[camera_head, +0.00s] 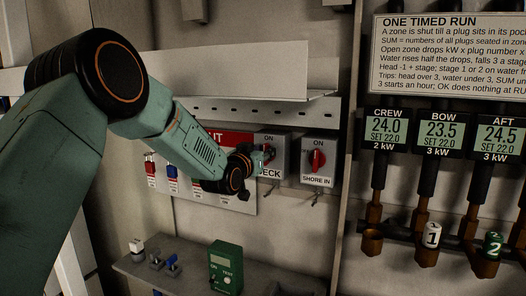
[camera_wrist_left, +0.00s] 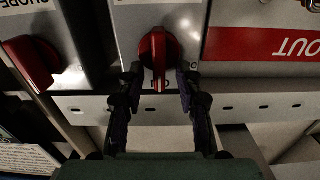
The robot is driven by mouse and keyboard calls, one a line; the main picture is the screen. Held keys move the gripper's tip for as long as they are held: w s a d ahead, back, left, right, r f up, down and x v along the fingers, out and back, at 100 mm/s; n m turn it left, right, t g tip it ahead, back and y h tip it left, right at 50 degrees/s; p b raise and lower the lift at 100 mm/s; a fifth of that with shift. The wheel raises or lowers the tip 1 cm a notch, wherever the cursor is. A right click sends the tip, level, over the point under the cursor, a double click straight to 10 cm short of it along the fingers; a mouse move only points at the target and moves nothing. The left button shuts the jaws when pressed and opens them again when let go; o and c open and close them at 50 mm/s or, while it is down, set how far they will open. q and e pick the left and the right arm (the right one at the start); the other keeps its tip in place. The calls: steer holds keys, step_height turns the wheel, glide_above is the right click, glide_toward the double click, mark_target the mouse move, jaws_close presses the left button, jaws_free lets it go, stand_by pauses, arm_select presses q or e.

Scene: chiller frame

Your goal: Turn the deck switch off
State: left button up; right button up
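The deck switch (camera_head: 268,158) is a red knob on a grey box. In the head view my left gripper (camera_head: 258,158) covers part of it and its label, leaving "ECK" readable. In the left wrist view, which is upside down, the red knob (camera_wrist_left: 158,48) stands upright in the picture, its narrow end towards a partly hidden marking. The two dark fingers of my left gripper (camera_wrist_left: 159,80) are apart, one on each side of the knob's end. Gaps seem to show between fingers and knob; contact is not clear. My right gripper is not in view.
The shore-in switch (camera_head: 317,160), also a red knob, is close on the right. A red-headed lockout board (camera_head: 225,138) with padlocks is on the left. A shelf (camera_head: 185,262) with a green tester (camera_head: 226,268) is below. Displays and pipes (camera_head: 442,135) stand right.

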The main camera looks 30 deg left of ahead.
arm_select(q)
steer(key=shift+s+d, duration=0.1)
steer(key=shift+c, duration=0.5)
jaws_close()
steer(key=shift+n, duration=0.4)
steer(key=n+b, duration=0.2)
steer(key=n, duration=0.3)
steer(key=a+f+n+b, duration=0.1)
steer(key=n+b, duration=0.1)
steer(key=n, duration=0.4)
steer(key=a+f+n+b, duration=0.1)
steer(key=n+b, duration=0.1)
steer(key=n, duration=0.4)
stand_by(0.4)
